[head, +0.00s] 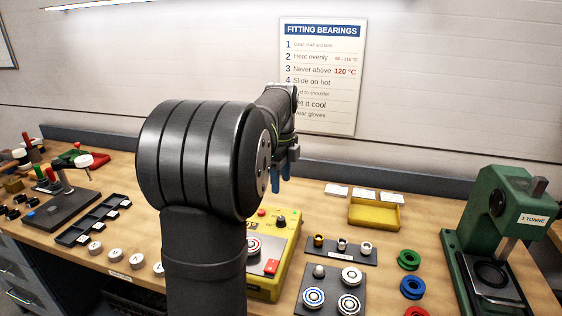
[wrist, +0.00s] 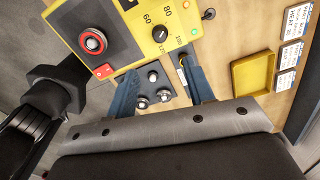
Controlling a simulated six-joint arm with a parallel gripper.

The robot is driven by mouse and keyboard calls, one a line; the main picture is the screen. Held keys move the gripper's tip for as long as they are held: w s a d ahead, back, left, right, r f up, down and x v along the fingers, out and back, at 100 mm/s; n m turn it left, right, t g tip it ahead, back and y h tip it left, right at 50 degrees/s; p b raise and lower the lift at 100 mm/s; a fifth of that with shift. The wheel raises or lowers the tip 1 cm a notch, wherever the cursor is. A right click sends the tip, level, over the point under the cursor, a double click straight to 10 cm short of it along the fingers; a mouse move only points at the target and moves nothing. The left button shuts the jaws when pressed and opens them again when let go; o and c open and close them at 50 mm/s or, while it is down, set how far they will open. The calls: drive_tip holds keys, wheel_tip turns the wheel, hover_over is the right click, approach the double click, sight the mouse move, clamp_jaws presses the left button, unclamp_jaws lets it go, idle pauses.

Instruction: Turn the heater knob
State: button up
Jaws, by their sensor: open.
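The yellow heater (head: 290,262) stands on the bench, partly hidden behind my arm in the head view. Its black knob (head: 281,219) also shows in the wrist view (wrist: 160,34), with 60, 80, 100 and 120 printed around it. A small green light (wrist: 194,32) is beside the scale. A red-and-silver ring (wrist: 93,41) sits on the heater's dark plate, near a red switch (wrist: 103,71). My gripper (head: 281,185) hangs above the heater. In the wrist view its two blue fingers (wrist: 158,66) are apart with nothing gripped, and the knob appears just past the fingertips, untouched.
A dark tray with small bearings (head: 340,250) and a plate with larger bearings (head: 332,290) lie right of the heater. A yellow tray (head: 375,213) is behind them. A green press (head: 500,240) stands far right. Coloured rings (head: 409,260) lie between.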

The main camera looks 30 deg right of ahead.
wheel_tip(320, 180, up, 5)
hover_over(281, 218)
idle(0.6)
wheel_tip(281, 218, down, 18)
drive_tip(key=shift+r, duration=0.2)
idle(0.4)
drive_tip(key=shift+f, duration=0.15)
drive_tip(key=shift+r+n, duration=0.2)
drive_tip(key=shift+n, duration=0.7)
drive_tip(key=n, duration=1.2)
idle(1.6)
